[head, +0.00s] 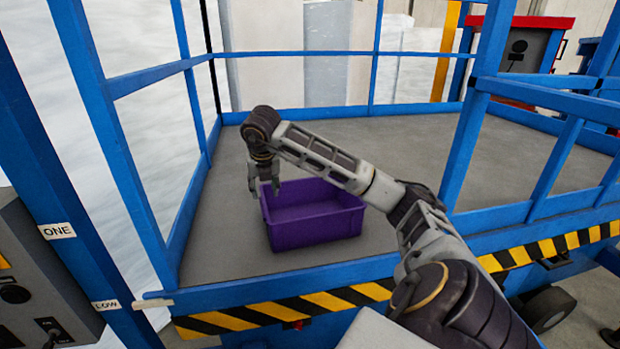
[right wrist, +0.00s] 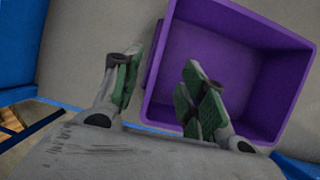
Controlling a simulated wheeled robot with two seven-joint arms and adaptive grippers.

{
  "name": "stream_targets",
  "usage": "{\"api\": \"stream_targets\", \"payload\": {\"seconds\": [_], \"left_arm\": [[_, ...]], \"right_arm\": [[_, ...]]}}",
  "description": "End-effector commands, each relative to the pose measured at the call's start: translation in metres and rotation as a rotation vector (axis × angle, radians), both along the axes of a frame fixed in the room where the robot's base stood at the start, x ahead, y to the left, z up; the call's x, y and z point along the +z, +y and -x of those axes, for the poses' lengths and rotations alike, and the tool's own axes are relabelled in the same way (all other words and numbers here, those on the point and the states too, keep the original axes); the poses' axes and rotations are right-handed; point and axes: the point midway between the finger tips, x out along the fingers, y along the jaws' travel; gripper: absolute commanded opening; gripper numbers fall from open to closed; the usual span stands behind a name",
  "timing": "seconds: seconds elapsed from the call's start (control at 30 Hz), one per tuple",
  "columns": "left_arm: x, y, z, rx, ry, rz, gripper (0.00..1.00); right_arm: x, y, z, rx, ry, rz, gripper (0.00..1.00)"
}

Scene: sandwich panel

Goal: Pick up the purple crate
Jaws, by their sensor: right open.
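The purple crate (head: 318,228) stands upright and open-topped on the grey platform floor, and its inside looks empty. My right gripper (head: 265,188) points down at the crate's left rim with its fingers open. In the right wrist view, one finger of the gripper (right wrist: 162,88) is over the inside of the crate (right wrist: 265,85) and the other is outside its left wall. The wall lies between the fingers; I cannot tell whether either touches it. My left gripper is not in view.
Blue railings (head: 290,53) surround the grey platform (head: 415,150). A black-and-yellow striped edge (head: 330,300) runs along the front, beneath my right arm. A grey control box (head: 35,275) is at the left. Free floor lies behind and to the right of the crate.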

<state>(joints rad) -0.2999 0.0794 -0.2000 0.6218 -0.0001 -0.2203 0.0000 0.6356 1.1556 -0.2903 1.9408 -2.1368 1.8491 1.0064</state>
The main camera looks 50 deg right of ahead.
Motion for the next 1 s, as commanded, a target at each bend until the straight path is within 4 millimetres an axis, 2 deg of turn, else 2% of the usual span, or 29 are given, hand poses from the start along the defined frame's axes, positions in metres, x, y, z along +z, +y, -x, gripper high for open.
{"api": "stream_targets", "payload": {"seconds": [0.2,0.4,0.83,1.0], "left_arm": [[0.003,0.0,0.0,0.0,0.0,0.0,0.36],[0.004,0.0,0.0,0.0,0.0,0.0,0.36],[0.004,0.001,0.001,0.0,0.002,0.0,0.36],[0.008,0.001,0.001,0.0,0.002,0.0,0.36]], "right_arm": [[-0.022,-0.005,-0.007,0.0,0.003,-0.001,0.42],[-0.035,-0.008,-0.011,0.001,0.002,-0.001,0.42],[-0.037,-0.008,-0.012,0.001,0.001,0.0,0.42],[-0.044,-0.008,-0.015,0.0,0.002,-0.001,0.42]]}}
